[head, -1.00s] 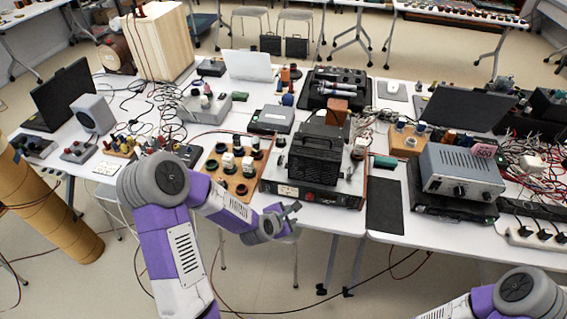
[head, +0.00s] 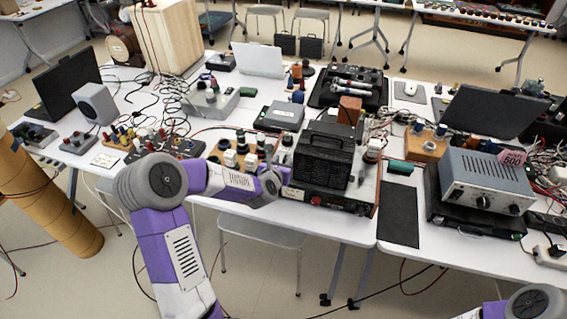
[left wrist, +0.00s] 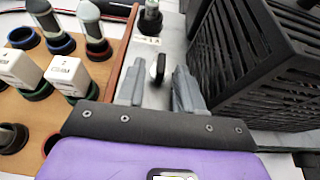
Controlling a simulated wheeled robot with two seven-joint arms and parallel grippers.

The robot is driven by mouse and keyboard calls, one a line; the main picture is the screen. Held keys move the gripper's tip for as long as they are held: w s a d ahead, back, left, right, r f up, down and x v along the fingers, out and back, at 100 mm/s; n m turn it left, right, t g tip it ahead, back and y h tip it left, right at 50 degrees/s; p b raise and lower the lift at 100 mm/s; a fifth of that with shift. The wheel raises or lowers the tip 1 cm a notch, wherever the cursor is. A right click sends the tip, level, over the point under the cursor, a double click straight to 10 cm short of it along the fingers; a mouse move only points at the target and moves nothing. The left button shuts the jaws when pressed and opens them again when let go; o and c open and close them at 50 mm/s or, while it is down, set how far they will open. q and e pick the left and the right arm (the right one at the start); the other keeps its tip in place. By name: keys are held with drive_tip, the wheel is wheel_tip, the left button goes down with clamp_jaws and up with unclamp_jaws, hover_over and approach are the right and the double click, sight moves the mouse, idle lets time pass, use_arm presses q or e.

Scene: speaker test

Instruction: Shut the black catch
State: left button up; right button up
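A small upright black piece with a rounded top, which looks like the black catch (left wrist: 157,68), stands on the light grey panel in the left wrist view. My left gripper (left wrist: 159,88) is open, with one grey finger on each side of the catch and visible gaps between. I cannot tell whether the fingertips reach down around it. In the head view my left gripper (head: 284,174) is at the front left of the black slatted box (head: 322,157); I cannot make out the catch there. My right gripper is out of view.
The slatted box (left wrist: 262,60) is close to the right finger. A wooden board (left wrist: 100,88) with white plug blocks and posts is on the left. A grey power unit (head: 487,180) and a black mat (head: 398,212) are farther right on the white table.

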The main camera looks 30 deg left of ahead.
use_arm(q)
drive_tip(key=shift+w+a+f, duration=0.1)
drive_tip(key=shift+w+f, duration=0.1)
drive_tip(key=shift+w, duration=0.3)
clamp_jaws()
